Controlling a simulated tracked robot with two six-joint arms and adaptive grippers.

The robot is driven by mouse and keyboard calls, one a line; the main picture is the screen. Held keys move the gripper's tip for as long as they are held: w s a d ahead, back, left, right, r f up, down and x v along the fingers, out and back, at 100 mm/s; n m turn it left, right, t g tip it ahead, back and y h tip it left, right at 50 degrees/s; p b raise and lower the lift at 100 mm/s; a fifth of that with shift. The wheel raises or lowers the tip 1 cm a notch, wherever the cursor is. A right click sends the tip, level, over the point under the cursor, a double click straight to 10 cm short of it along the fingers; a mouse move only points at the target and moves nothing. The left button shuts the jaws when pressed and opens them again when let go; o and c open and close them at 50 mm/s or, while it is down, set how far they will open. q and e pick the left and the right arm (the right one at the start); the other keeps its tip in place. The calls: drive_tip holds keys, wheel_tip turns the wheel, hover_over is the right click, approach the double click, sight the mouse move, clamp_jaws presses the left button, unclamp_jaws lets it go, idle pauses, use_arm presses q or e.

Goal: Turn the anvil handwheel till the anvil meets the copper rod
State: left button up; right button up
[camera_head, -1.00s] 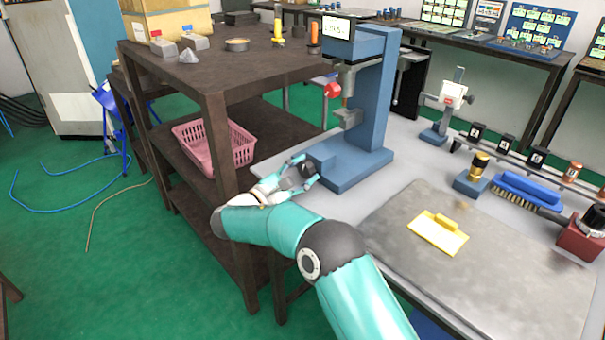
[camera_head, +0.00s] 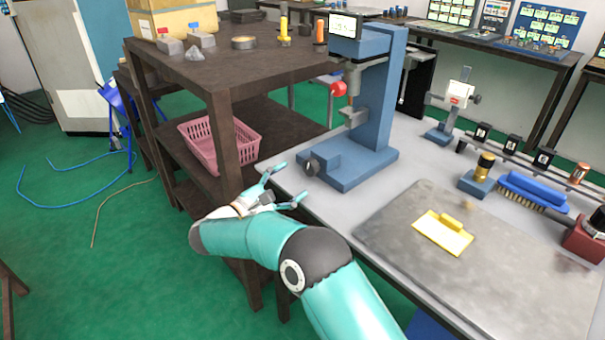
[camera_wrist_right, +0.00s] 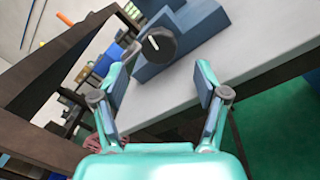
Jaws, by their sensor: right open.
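A blue bench press (camera_head: 385,105) with a lit display stands on the grey table. A dark round handwheel (camera_head: 311,167) sits at the front of its base. In the right wrist view the handwheel (camera_wrist_right: 158,45) carries a white line on its face, seen beyond the fingertips. My right gripper (camera_head: 293,182) is open and empty, just in front of the handwheel and apart from it; its spread fingers also show in the wrist view (camera_wrist_right: 160,80). A grey jaw bracket (camera_head: 353,117) juts from the column. I cannot make out a copper rod in it. My left gripper is out of view.
A dark shelf rack (camera_head: 222,125) with a pink basket (camera_head: 200,148) stands close left of my right arm. A grey mat (camera_head: 500,275) with a yellow plate (camera_head: 443,235) lies right. A blue brush (camera_head: 533,190) and small gauges stand further right.

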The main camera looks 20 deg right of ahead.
drive_tip(key=v, duration=0.5)
drive_tip(key=shift+s+a, duration=0.15)
drive_tip(key=shift+a, duration=0.2)
drive_tip(key=n+p, duration=0.7)
drive_tip(key=p, duration=0.6)
approach(308, 169)
drive_tip(key=shift+y, duration=0.3)
drive_tip(key=p+x, duration=0.1)
drive_tip(key=x, duration=0.1)
drive_tip(key=p+x, duration=0.2)
drive_tip(key=x, duration=0.1)
drive_tip(key=p+x, duration=0.2)
drive_tip(key=x, duration=0.1)
drive_tip(key=shift+s+r, duration=0.15)
drive_tip(key=shift+r, duration=0.2)
drive_tip(key=shift+w+d+f+p, duration=0.1)
drive_tip(key=shift+w+d+p, duration=0.25)
drive_tip(key=shift+d, duration=0.3)
drive_tip(key=shift+c, duration=0.3)
